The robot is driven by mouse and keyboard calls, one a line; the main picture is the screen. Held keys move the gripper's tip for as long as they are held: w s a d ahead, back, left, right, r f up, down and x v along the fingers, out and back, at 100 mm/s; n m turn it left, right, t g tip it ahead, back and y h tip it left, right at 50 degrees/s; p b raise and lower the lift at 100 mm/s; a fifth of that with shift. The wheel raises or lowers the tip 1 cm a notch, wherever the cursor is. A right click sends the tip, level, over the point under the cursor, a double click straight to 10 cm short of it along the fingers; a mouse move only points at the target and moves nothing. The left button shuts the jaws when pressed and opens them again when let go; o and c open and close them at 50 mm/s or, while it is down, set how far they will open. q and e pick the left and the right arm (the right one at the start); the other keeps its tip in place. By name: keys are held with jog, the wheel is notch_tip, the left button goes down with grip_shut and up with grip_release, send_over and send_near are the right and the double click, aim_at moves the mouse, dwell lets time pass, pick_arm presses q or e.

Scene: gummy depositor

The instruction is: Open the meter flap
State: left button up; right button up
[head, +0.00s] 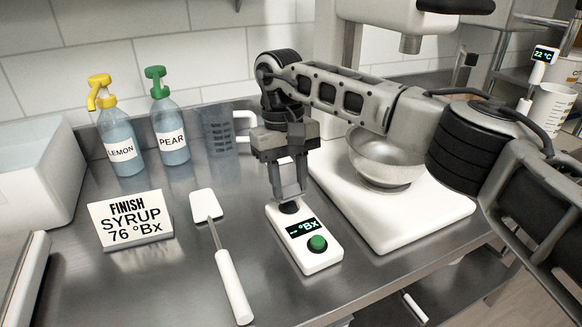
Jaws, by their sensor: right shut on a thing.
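The meter (318,258) is a small white box lying on the steel counter, with a dark display reading "- °Bx" and a green round button. A dark round spot shows at its far end, under my right gripper (289,194). My right gripper points down there, its fingers close together and shut on the meter's flap. The flap itself is mostly hidden by the fingers, so I cannot tell its angle. My left gripper is not in view.
A white spatula (227,268) lies left of the meter. A sign (131,220) reads "FINISH SYRUP 76 °Bx". LEMON (120,147) and PEAR (170,138) pump bottles and a clear jug (219,130) stand behind. A mixer with a steel bowl (384,160) stands right.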

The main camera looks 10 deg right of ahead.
jog(key=shift+w+g+p, duration=0.15)
jog(key=shift+g+p, duration=0.15)
jog(key=shift+p, duration=0.1)
jog(key=shift+r, duration=0.1)
jog(key=o, duration=1)
jog(key=v, duration=0.7)
jog(key=shift+r+p, duration=0.25)
jog(key=shift+p, duration=0.05)
